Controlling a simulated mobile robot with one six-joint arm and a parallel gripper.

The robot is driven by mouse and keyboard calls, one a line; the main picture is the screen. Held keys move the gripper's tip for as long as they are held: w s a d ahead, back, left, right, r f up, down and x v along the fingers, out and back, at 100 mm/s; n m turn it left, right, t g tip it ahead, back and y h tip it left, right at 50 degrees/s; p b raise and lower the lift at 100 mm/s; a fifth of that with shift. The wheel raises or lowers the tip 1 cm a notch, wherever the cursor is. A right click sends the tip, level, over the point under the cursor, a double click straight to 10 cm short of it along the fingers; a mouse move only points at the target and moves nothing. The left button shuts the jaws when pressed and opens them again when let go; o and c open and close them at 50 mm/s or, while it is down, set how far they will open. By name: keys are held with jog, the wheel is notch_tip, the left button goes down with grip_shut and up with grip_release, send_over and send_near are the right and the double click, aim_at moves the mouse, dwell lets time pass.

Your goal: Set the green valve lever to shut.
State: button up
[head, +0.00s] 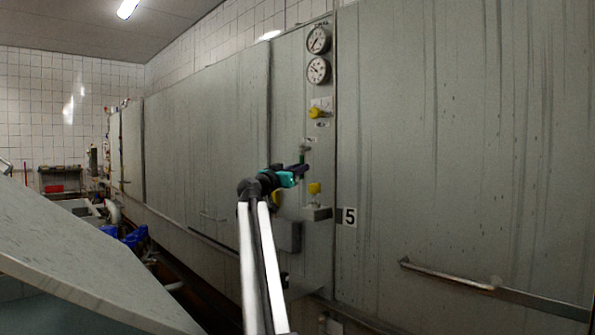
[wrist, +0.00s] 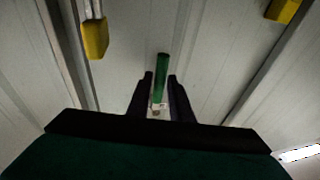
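The green valve lever (head: 302,158) is on the panel of the grey cabinet, just below a small metal fitting. In the head view it is small and partly hidden by my gripper (head: 304,169), which reaches up to the panel. In the wrist view the green lever (wrist: 162,72) stands lengthwise in the picture, with its lower end between the two dark fingers of my gripper (wrist: 161,78). The fingers are apart, with a narrow gap on each side of the lever. I cannot tell how deep the lever sits between them.
Yellow handles sit above (head: 316,112) and below (head: 315,188) the lever; one yellow handle (wrist: 95,38) shows at upper left in the wrist view. Two gauges (head: 318,55) are higher up. A metal bar (head: 490,287) crosses the right cabinet face. A pale slanted surface (head: 80,250) fills the lower left.

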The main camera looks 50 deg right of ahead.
jog(key=shift+o, duration=1)
jog(key=shift+d, duration=0.1)
jog(key=shift+f, duration=0.1)
jog(key=a+f+p, duration=0.1)
jog(key=a+f, duration=0.1)
jog(key=a, duration=1.1)
jog(key=shift+s+a+f, duration=0.15)
jog(key=shift+a+f, duration=0.15)
jog(key=shift+a, duration=0.1)
jog(key=shift+s, duration=0.1)
